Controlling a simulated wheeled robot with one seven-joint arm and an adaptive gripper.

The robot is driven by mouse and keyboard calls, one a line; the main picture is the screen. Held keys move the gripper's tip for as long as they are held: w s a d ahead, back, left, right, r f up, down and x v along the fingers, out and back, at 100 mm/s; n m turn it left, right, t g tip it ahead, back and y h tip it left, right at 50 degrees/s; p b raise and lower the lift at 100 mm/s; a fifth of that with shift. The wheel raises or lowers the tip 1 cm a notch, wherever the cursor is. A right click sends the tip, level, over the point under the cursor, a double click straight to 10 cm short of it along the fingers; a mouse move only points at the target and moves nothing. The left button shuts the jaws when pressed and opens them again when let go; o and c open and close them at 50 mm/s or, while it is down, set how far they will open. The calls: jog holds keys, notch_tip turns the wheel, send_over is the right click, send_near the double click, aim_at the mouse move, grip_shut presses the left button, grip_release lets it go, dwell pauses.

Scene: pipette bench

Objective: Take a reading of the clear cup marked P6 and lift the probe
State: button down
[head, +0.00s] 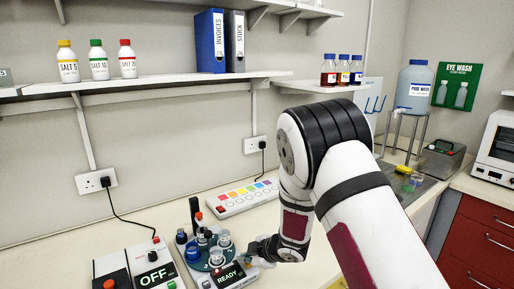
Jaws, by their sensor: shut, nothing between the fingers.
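A device with a lit display reading READY (231,275) stands at the bottom of the head view. Its round turntable (204,264) carries several small cups, among them a blue one (193,251) and clear ones, one at the front (216,257) and one at the right (224,238). The P6 mark is too small to read, so I cannot tell which cup it is. A dark upright post (195,212) rises behind the cups; the probe itself is not clearly distinguishable. My gripper (254,248) is shut and empty, just right of the turntable; my wrist partly hides it.
A box with an OFF display (153,278) stands left of the device. A white panel with coloured keys (236,197) lies behind it. The shelf (160,79) above holds bottles and binders. A sink area with a water container (412,90) is at the right.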

aim_at(247, 265)
dwell(0.3)
jog(key=shift+r, duration=0.9)
jog(key=shift+r+p, duration=0.45)
jog(key=shift+r, duration=2.5)
